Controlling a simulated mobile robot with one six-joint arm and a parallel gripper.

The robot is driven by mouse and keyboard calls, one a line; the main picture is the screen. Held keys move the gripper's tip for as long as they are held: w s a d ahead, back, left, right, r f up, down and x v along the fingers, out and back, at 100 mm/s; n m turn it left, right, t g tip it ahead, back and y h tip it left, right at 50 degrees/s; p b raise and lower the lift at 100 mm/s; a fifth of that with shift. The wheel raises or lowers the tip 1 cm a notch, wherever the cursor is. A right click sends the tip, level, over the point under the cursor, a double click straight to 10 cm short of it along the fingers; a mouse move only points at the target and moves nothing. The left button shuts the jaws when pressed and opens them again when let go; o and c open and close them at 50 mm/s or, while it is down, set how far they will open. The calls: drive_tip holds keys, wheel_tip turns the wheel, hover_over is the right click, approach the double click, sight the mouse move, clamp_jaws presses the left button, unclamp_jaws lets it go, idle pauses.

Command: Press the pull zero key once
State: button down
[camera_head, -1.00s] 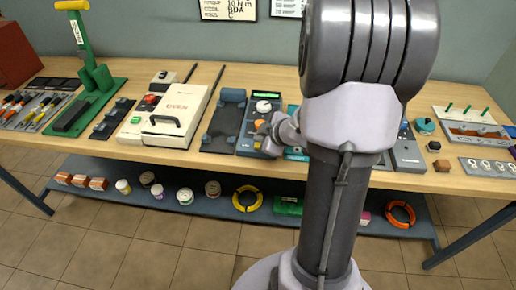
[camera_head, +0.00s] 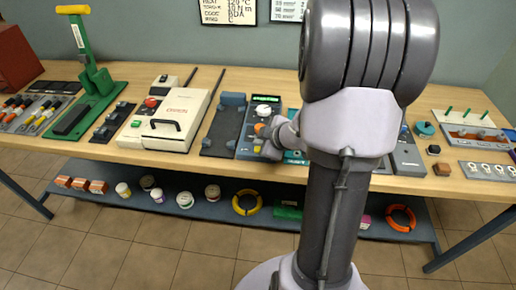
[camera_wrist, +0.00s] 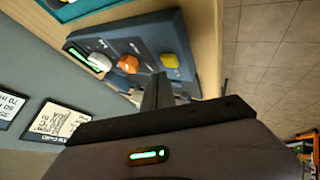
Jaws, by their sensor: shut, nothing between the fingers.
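The tester (camera_head: 250,138) is a blue-grey box on the bench, left of my arm, with a lit green display (camera_head: 266,99). In the wrist view its panel (camera_wrist: 150,30) carries a white knob (camera_wrist: 100,62), an orange key (camera_wrist: 128,63) and a yellow key (camera_wrist: 169,60). The panel lettering is too small to read, so I cannot tell which key is pull zero. My gripper (camera_wrist: 158,93) is shut and empty, close over the lower part of the panel. It also shows in the head view (camera_head: 268,133). I cannot tell whether it touches a key.
A cream case (camera_head: 172,118) and a dark flat fixture (camera_head: 222,130) stand left of the tester. A teal item (camera_head: 296,157) lies right of it, partly behind my arm. A lower shelf (camera_head: 325,222) holds jars and tape rolls. The bench's front strip is narrow.

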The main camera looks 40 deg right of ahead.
idle(0.8)
drive_tip(key=shift+f, duration=0.4)
drive_tip(key=shift+f+b, duration=0.5)
drive_tip(key=shift+b, duration=0.1)
idle(0.4)
drive_tip(key=shift+r, duration=0.15)
drive_tip(key=shift+r+p, duration=0.8)
drive_tip(key=shift+p, duration=0.15)
drive_tip(key=shift+r, duration=0.1)
wheel_tip(320, 180, up, 5)
drive_tip(key=p, duration=0.5)
